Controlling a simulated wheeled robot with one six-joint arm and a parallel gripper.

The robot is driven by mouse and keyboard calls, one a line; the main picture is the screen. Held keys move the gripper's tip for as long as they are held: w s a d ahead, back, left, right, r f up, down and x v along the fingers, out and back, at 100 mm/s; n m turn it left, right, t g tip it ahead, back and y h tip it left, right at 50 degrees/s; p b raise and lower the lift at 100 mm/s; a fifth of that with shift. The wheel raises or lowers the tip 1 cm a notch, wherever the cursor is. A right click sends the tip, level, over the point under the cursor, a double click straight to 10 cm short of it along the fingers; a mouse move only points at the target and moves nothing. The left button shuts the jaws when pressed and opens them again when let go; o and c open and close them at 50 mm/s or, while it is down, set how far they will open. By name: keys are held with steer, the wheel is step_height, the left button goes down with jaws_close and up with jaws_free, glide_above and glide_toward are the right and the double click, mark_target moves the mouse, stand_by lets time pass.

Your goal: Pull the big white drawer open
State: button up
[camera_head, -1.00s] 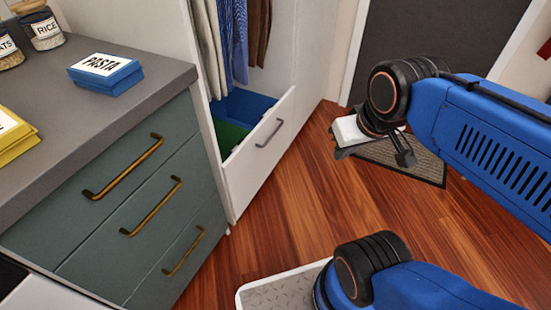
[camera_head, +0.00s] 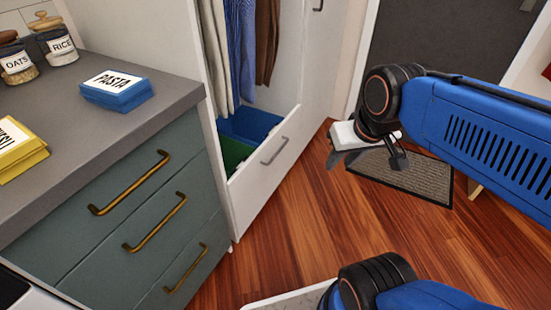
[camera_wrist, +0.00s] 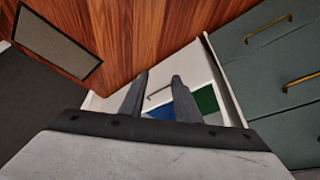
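The big white drawer (camera_head: 262,187) is at the bottom of the white wardrobe, left of centre in the head view. Its grey bar handle (camera_head: 274,151) is on the front, near the top edge. A blue bin (camera_head: 250,124) and a green bin (camera_head: 232,155) show over that edge. My gripper (camera_head: 372,165) is to the right of the drawer, apart from it and pointing down. The wrist view shows its two fingers (camera_wrist: 160,98) spread with nothing between them. The handle (camera_wrist: 158,92) appears beyond them, and the drawer front (camera_wrist: 110,104) is partly hidden by the gripper.
A teal cabinet (camera_head: 140,225) with brass handles stands left of the drawer. On its counter are a blue pasta box (camera_head: 117,92), a yellow box (camera_head: 18,150) and jars (camera_head: 55,42). Clothes hang above the drawer. Wooden floor (camera_head: 300,230) is clear; a mat (camera_head: 410,175) lies behind my gripper.

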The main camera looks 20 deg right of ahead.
steer(key=w+m, duration=0.2)
steer(key=w, duration=0.9)
steer(key=m+g+y, duration=0.1)
steer(key=m+g, duration=0.2)
steer(key=m, duration=0.3)
glide_above(278, 152)
steer(key=s+d, duration=0.3)
step_height(278, 152, down, 17)
steer(key=w+a+f, duration=0.1)
steer(key=f, duration=0.4)
steer(key=a+f, duration=0.1)
steer(key=f, duration=0.5)
steer(key=w+f, duration=0.1)
steer(key=f, duration=0.5)
steer(key=shift+w+a, duration=0.35)
steer(key=shift+a, duration=0.05)
jaws_close()
